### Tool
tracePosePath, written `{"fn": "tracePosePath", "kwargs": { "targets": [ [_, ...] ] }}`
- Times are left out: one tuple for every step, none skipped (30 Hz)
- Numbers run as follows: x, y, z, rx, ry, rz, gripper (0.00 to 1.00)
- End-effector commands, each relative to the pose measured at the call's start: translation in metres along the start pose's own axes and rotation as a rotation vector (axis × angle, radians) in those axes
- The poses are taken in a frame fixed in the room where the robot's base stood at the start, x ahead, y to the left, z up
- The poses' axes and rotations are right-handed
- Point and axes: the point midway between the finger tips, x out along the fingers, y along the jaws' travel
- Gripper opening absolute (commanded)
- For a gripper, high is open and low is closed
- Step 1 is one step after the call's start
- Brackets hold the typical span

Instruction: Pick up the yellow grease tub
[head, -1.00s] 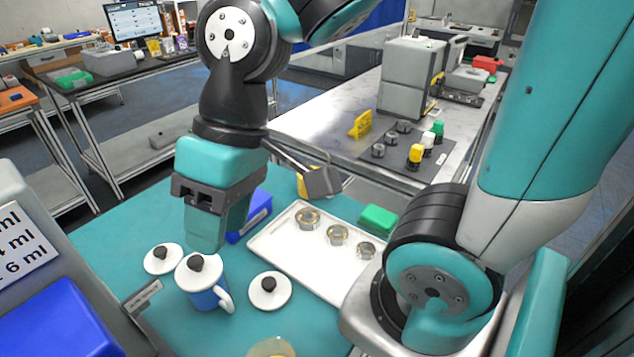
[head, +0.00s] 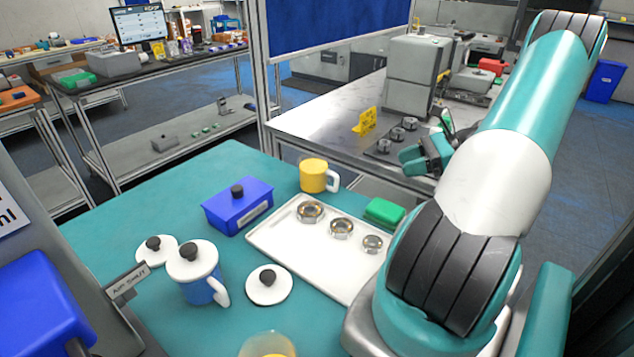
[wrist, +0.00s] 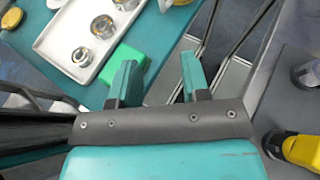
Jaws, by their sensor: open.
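A yellow tub with a black part (wrist: 303,150) shows at the lower right edge of the wrist view, partly cut off. It sits on a dark surface, to the right of my gripper and apart from it. In the head view my arm hides it. My gripper (wrist: 158,80) is open with nothing between its two teal fingers. In the head view my gripper (head: 422,158) is over the near edge of the metal table's dark mat, beside the metal rings (head: 397,134).
The metal table (head: 320,125) also bears a yellow sign (head: 365,122) and a grey machine (head: 410,75). The teal table (head: 130,215) holds a white tray (head: 290,255) with rings, a green box (head: 384,212), a yellow mug (head: 313,176), a blue box (head: 238,208) and a lidded mug (head: 197,272).

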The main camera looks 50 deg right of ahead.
Motion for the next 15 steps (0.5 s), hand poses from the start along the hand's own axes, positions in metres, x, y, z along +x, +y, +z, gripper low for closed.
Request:
{"fn": "tracePosePath", "kwargs": {
  "targets": [
    [-0.003,0.001,-0.005,0.019,-0.01,-0.013,0.43],
    [-0.002,0.002,-0.006,0.027,-0.013,-0.017,0.43],
    [0.001,0.002,-0.007,0.033,-0.016,-0.019,0.43],
    [0.005,0.002,-0.007,0.035,-0.017,-0.019,0.43],
    [0.011,0.002,-0.006,0.036,-0.018,-0.019,0.43],
    [0.019,0.002,-0.006,0.035,-0.016,-0.016,0.43],
    [0.026,0.002,-0.005,0.036,-0.017,-0.016,0.43],
    [0.033,0.001,-0.005,0.035,-0.017,-0.015,0.43],
    [0.043,0.002,-0.004,0.035,-0.016,-0.015,0.43],
    [0.05,0.001,-0.004,0.034,-0.015,-0.014,0.43],
    [0.057,0.001,-0.004,0.035,-0.016,-0.015,0.43],
    [0.066,0.001,-0.004,0.034,-0.016,-0.015,0.43],
    [0.072,0.001,-0.004,0.035,-0.015,-0.014,0.43],
    [0.079,0.001,-0.004,0.035,-0.015,-0.015,0.43],
    [0.087,0.001,-0.003,0.033,-0.015,-0.015,0.43]
  ]
}}
